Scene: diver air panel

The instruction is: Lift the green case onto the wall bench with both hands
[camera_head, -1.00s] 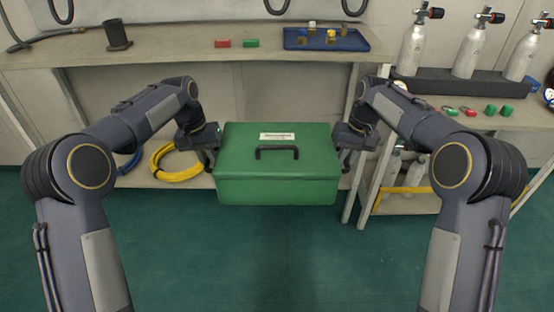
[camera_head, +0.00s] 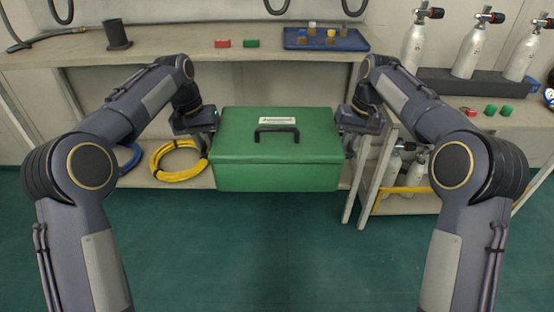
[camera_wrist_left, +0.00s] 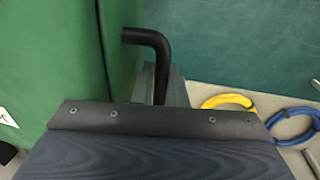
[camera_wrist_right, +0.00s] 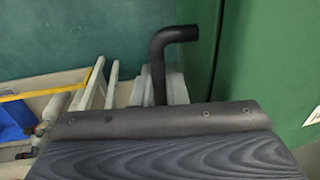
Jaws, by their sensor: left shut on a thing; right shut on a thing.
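The green case (camera_head: 277,172) hangs level between my two arms, in front of the wall bench (camera_head: 190,46) and below its top. It has a black handle and a white label on its lid. My left gripper (camera_head: 208,130) is shut on the case's left side handle, a black bar that shows in the left wrist view (camera_wrist_left: 158,65). My right gripper (camera_head: 346,130) is shut on the right side handle, which shows in the right wrist view (camera_wrist_right: 160,65).
On the bench stand a dark cylinder (camera_head: 117,34), a red block (camera_head: 222,44), a green block (camera_head: 251,43) and a blue tray (camera_head: 326,40) with small items. A yellow hose (camera_head: 178,160) lies on the lower shelf. Cylinders (camera_head: 470,48) stand right.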

